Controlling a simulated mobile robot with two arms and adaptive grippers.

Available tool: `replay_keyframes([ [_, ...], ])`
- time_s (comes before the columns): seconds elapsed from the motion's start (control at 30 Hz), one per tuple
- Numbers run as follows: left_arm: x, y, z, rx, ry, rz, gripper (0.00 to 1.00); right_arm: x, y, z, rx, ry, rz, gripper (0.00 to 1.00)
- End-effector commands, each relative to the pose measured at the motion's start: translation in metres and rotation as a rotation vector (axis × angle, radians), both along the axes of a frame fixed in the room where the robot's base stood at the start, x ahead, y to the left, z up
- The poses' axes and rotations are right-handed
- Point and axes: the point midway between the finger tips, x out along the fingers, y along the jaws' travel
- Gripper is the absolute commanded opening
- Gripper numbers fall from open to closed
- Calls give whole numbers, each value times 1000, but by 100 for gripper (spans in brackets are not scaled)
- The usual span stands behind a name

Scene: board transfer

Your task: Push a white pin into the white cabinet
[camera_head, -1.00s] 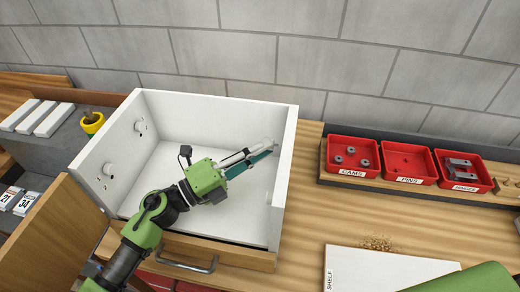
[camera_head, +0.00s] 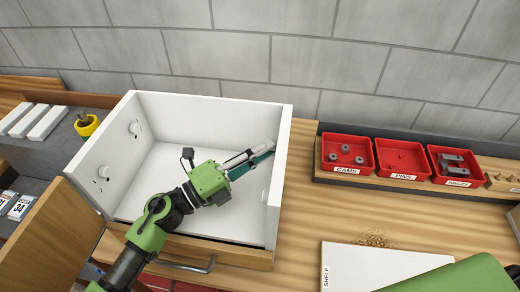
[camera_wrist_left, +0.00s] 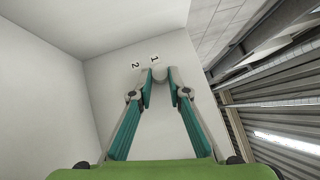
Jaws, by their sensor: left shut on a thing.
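The white cabinet (camera_head: 195,118) stands open at its front and top on the wooden bench. My left gripper (camera_head: 269,146) reaches into it, with its fingertips close to the inner face of the right wall. In the left wrist view, its fingers (camera_wrist_left: 160,76) are shut on a small white pin (camera_wrist_left: 159,73). The pin's end points at the wall, near the marks "1" and "2". I cannot tell whether the pin touches the wall or is in a hole. The head view hardly shows the pin. My right gripper is out of view.
A wooden door (camera_head: 50,230) stands open at left. Red trays for cams (camera_head: 347,169), pins (camera_head: 403,176) and wedge-like grey parts (camera_head: 458,182) stand at right. A white shelf board (camera_head: 375,266) lies on the bench.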

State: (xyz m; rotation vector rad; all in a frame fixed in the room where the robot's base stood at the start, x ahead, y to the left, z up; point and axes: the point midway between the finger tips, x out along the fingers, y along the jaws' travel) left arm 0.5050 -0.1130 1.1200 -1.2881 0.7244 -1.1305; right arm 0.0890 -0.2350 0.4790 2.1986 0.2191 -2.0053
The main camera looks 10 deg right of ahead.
Motion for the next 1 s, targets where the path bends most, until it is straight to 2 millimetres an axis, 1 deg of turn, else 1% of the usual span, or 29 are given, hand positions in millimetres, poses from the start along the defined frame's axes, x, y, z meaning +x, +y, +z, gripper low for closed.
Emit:
replay_keyframes([
  [0.23, -4, -5, 0, -1, 0, -5, 0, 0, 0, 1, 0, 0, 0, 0],
  [0.27, -4, -5, 0, -1, 0, -5, 24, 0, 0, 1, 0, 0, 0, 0],
  [0.3, -4, -5, 0, -1, 0, -5, 34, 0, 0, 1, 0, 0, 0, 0],
  [0.33, -4, -5, 0, -1, 0, -5, 36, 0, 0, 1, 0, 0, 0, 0],
  [0.57, -4, -5, 1, -2, -1, -7, 36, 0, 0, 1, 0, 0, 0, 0],
  [0.67, -5, -2, 0, -2, -1, -7, 36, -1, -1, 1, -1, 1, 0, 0],
  [0.77, -7, 8, -3, 0, 1, -3, 36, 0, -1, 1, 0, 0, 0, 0],
  [1.0, -20, 47, -10, 2, 1, -3, 36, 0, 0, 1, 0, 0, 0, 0],
])
